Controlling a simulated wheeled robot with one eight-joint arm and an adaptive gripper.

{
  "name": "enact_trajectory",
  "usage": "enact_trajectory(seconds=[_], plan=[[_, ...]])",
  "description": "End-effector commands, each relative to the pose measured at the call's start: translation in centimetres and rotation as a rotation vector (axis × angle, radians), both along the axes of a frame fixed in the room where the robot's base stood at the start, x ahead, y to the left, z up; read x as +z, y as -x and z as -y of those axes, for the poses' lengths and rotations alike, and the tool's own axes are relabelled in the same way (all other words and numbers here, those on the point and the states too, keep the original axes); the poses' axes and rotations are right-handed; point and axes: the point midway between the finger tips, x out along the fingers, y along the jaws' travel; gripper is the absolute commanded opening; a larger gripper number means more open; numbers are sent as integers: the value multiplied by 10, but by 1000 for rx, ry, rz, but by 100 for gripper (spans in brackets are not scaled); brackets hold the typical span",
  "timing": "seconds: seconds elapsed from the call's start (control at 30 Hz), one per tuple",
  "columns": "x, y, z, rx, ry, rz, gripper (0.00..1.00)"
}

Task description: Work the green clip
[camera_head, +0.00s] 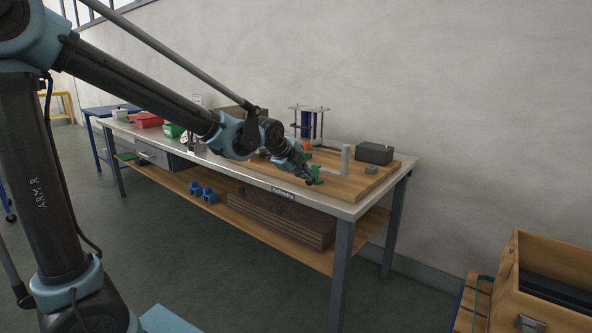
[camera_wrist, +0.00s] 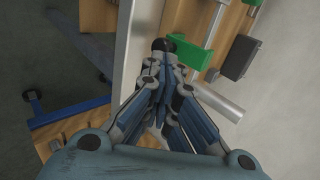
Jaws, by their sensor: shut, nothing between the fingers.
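The green clip (camera_head: 318,172) stands at the front edge of the wooden board on the workbench. It also shows in the wrist view (camera_wrist: 190,52) as a green block, just right of my fingertips. My gripper (camera_head: 311,181) is at the front of the clip, near the bench's front edge. In the wrist view my gripper (camera_wrist: 164,46) has its fingers together with nothing held. The fingertips overlap the clip's left end in that view; I cannot tell whether they touch it.
The wooden board (camera_head: 381,178) carries a pale upright post (camera_head: 346,160), a dark box (camera_head: 374,153) and a framed stand (camera_head: 309,122) behind. A wooden chest (camera_head: 552,275) is at lower right. The floor before the bench is clear.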

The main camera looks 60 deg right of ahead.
Motion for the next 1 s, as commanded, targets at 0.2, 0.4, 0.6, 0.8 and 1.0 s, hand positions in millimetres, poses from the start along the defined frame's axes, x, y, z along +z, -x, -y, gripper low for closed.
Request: enact_trajectory(seconds=[0.2, 0.4, 0.6, 0.8, 1.0], plan=[[-8, 4, 24, 0, 0, 0, 0], [-9, 7, 40, 0, 0, 0, 0], [-9, 8, 46, 0, 0, 0, 0], [-9, 8, 46, 0, 0, 0, 0], [-7, 9, 52, 0, 0, 0, 0]])
